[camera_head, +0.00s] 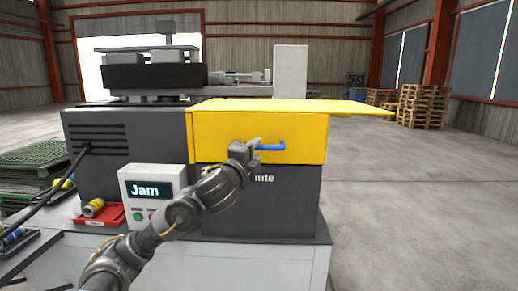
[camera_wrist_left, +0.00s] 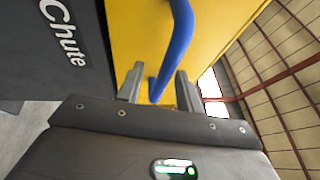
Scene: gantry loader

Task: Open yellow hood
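The yellow hood (camera_head: 225,135) sits over the dark chute box (camera_head: 290,200), its lower edge meeting the box top. A blue handle (camera_head: 271,148) is fixed on its front face. My left gripper (camera_head: 256,147) is at the left end of the handle. In the left wrist view, the blue handle (camera_wrist_left: 181,40) passes between the two fingers of the left gripper (camera_wrist_left: 160,88), with gaps visible beside it, so the gripper looks open around it. The hood (camera_wrist_left: 140,35) fills the background there. My right gripper is not in view.
A control box (camera_head: 153,195) showing "Jam" stands left of the chute, beside a red tray (camera_head: 100,217) with a yellow roll. Dark machinery (camera_head: 150,75) stands behind. A yellow panel (camera_head: 350,107) juts right from the hood's top. Floor at right is clear; pallets (camera_head: 421,107) stand far back.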

